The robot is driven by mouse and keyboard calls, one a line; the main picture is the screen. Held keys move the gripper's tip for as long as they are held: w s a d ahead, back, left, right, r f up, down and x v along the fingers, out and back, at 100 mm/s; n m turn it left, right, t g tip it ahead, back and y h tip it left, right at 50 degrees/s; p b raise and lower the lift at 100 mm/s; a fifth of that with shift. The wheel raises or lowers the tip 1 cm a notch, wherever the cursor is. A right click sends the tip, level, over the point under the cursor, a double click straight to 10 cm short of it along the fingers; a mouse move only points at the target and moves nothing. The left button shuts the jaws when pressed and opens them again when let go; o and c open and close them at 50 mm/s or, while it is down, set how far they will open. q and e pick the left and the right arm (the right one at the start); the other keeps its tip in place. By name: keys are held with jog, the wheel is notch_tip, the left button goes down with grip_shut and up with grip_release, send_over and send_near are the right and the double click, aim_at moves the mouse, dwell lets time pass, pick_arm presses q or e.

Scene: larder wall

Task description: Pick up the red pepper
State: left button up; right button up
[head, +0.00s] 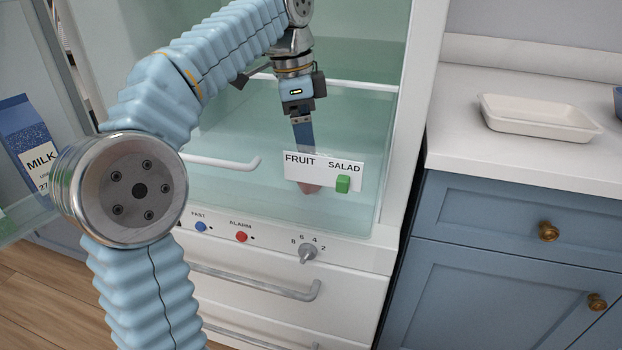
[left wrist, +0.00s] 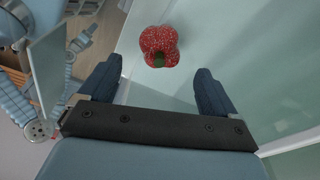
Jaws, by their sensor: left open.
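The red pepper (left wrist: 159,45) shows in the left wrist view as a speckled dark red body with a greenish end. It lies beyond and between the fingertips of my left gripper (left wrist: 158,74), which is open with nothing between its fingers. In the head view my left gripper (head: 304,130) points down inside the fridge, behind the FRUIT SALAD label. A small reddish patch of the pepper (head: 310,188) shows just below the label; the rest is hidden. I cannot tell the exact gap between fingers and pepper. My right gripper is in neither view.
White bars and the fridge's side wall are close by. A knob (head: 308,253) and buttons are below. A milk carton (head: 27,150) is at left, a white tray (head: 538,118) at right.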

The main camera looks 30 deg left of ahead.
pick_arm(q)
jog(key=f, duration=0.2)
jog(key=f+b, duration=0.1)
jog(key=f, duration=0.1)
jog(key=d+f, duration=0.1)
jog(key=f, duration=0.1)
jog(key=shift+w+f, duration=0.15)
jog(key=shift+w, duration=0.05)
jog(key=c, duration=1.2)
